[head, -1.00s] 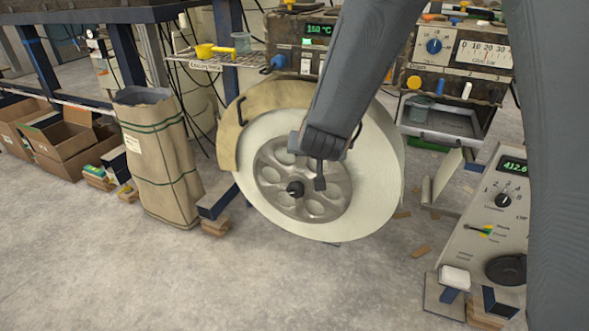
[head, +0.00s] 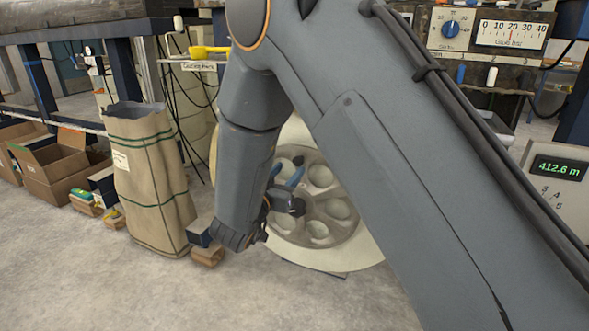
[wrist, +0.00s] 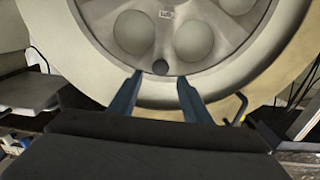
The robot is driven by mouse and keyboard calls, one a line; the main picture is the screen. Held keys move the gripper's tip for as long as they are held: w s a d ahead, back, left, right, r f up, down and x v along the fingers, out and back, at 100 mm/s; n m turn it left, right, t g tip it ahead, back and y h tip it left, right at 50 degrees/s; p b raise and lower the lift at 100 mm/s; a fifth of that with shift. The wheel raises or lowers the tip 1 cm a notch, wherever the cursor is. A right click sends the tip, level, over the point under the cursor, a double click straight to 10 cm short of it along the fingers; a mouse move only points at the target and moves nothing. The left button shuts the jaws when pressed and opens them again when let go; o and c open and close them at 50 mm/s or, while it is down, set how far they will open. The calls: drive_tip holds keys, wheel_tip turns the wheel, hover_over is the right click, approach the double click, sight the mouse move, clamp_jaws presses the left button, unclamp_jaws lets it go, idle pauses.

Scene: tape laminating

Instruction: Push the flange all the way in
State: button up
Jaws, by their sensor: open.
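The flange is a grey metal disc with large round holes, set in the middle of a big cream roll. In the head view the flange (head: 318,200) is partly covered by my arm. In the wrist view the flange (wrist: 165,48) fills the upper middle, and the roll's cream face (wrist: 258,62) curves around it. My gripper (wrist: 160,79) is open, with two blue fingers pointing at the flange. Whether they touch it is unclear. In the head view my gripper (head: 285,168) is before the flange's left part.
A tall paper sack (head: 148,185) stands left of the roll, with open cardboard boxes (head: 58,160) farther left. A control panel (head: 560,175) stands at the right. The floor in front is clear. In the wrist view a black hook (wrist: 240,108) is beside the roll.

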sight(297, 161)
drive_tip(key=b+x, duration=0.1)
drive_tip(key=x, duration=0.4)
drive_tip(key=shift+w, duration=0.1)
